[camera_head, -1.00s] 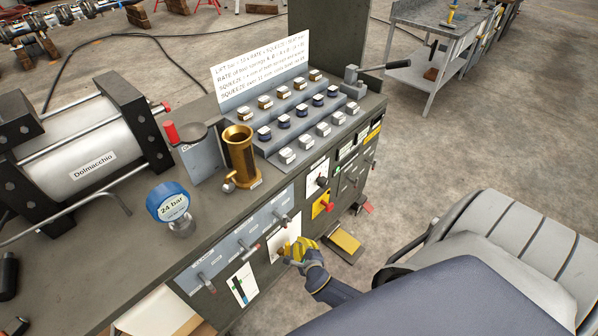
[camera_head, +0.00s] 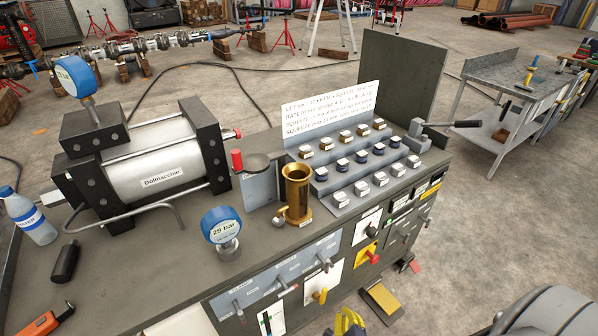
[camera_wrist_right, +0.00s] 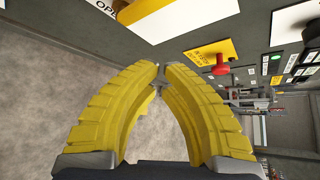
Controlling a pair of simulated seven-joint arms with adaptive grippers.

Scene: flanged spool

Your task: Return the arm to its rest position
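My right gripper (camera_head: 347,322) shows only as a bit of yellow at the bottom edge of the head view, in front of the console. In the right wrist view its two yellow fingers (camera_wrist_right: 160,78) curve together and meet at the tips, with nothing seen between them. The fingers are below the console's front panel, over the grey floor. A yellow-handled lever (camera_head: 320,296) on a white plate is on that panel, apart from the gripper. My left gripper is in neither view.
The console (camera_head: 290,250) carries a blue gauge (camera_head: 223,226) reading 29 bar, a brass cup (camera_head: 297,190), and stepped rows of blocks. A red button (camera_wrist_right: 221,68) is near the fingers.

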